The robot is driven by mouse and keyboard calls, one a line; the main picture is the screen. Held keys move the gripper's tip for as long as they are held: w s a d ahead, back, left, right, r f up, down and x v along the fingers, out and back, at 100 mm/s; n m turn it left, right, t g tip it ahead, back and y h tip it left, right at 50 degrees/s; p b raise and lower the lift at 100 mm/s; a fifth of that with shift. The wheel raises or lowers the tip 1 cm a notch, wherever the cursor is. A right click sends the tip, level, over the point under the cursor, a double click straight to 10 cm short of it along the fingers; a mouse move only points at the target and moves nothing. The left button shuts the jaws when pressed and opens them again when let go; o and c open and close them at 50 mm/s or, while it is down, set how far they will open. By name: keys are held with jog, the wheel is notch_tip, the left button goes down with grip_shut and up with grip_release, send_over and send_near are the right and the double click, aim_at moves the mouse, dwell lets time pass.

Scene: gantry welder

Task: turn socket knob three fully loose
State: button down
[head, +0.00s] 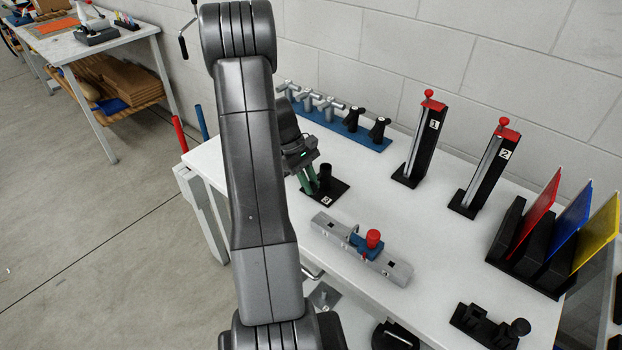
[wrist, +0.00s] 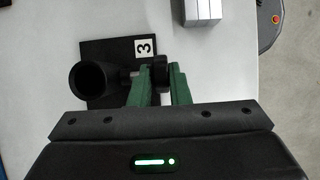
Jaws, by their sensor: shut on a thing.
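Socket three is a black upright tube (wrist: 91,80) on a black base plate (wrist: 104,51) with a white "3" label. Its black side knob (wrist: 159,72) sticks out on the right of the tube in the wrist view. My gripper (wrist: 160,82) has its green fingers on either side of this knob and is shut on it. The fingertips partly hide the knob. In the head view my gripper (head: 313,182) is beside the tube (head: 325,172), with my arm in front. The knob cannot be made out there.
A grey rail with a blue clamp and red knob (head: 373,239) lies in front of the socket. A blue rack (head: 342,131) with several fittings stands behind. Black posts 1 (head: 424,140) and 2 (head: 487,168) and coloured panels (head: 583,232) stand to the right.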

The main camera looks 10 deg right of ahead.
jog(key=g+h, duration=0.2)
jog(key=g, duration=0.1)
jog(key=shift+w+a+f+g+h, duration=0.2)
jog(key=shift+w+f+g+h, duration=0.1)
jog(key=shift+h, duration=0.1)
jog(key=shift+f+g+h, duration=0.15)
jog(key=shift+g+h, duration=0.85)
jog(key=shift+g, duration=0.3)
jog(key=c, duration=1.4)
grip_release()
jog(key=shift+o, duration=0.2)
notch_tip(320, 180, up, 10)
jog(key=b, duration=0.1)
jog(key=shift+b, duration=0.4)
